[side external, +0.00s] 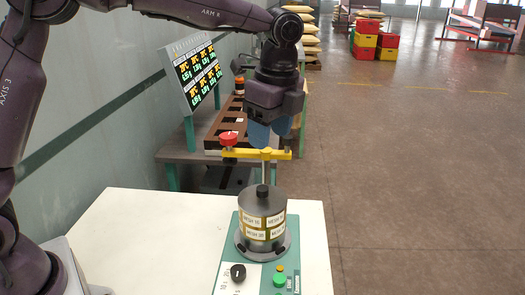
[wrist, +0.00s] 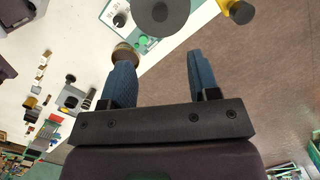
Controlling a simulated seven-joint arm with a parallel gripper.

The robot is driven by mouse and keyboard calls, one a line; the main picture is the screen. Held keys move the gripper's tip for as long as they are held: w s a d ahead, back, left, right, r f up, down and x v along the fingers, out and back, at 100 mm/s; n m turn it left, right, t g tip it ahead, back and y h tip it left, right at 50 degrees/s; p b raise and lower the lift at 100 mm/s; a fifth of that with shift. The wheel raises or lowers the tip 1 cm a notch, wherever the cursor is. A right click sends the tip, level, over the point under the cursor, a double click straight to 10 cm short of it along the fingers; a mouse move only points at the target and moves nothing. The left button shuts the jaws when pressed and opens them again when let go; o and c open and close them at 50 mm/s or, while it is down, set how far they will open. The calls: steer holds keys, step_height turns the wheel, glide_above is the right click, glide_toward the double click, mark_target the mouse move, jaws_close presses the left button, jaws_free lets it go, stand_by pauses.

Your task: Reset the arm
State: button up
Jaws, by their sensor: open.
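My gripper (side external: 270,137) hangs in the air above the machine in the side external view, its blue fingers pointing down. In the wrist view my gripper (wrist: 160,62) has its two blue fingers spread apart, with nothing between them. Below it stands a dark drum (side external: 262,205) with yellow and white "MESH" labels, upright on a green base (side external: 226,270). The drum's round dark top (wrist: 165,12) shows at the wrist view's upper edge.
The white table (side external: 120,225) has free room left of the machine. A bench with a brown compartment tray (side external: 225,125) and a display board (side external: 196,70) stand behind. In the wrist view, several small items lie at left. Red and yellow crates (side external: 366,45) stand far back.

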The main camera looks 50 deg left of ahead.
steer(key=s+a+r+n+t, duration=0.1)
steer(key=s+a+n+t, duration=0.2)
steer(key=s+n, duration=0.5)
steer(key=s+a+r+n+t+h, duration=0.1)
steer(key=s+a+n, duration=0.3)
steer(key=s, duration=1.1)
steer(key=r+n+t, duration=0.1)
steer(key=n, duration=0.2)
steer(key=shift+s+r+n+t, duration=0.2)
steer(key=shift+s+n+t, duration=0.05)
steer(key=shift+n+t, duration=0.15)
steer(key=shift+c, duration=0.4)
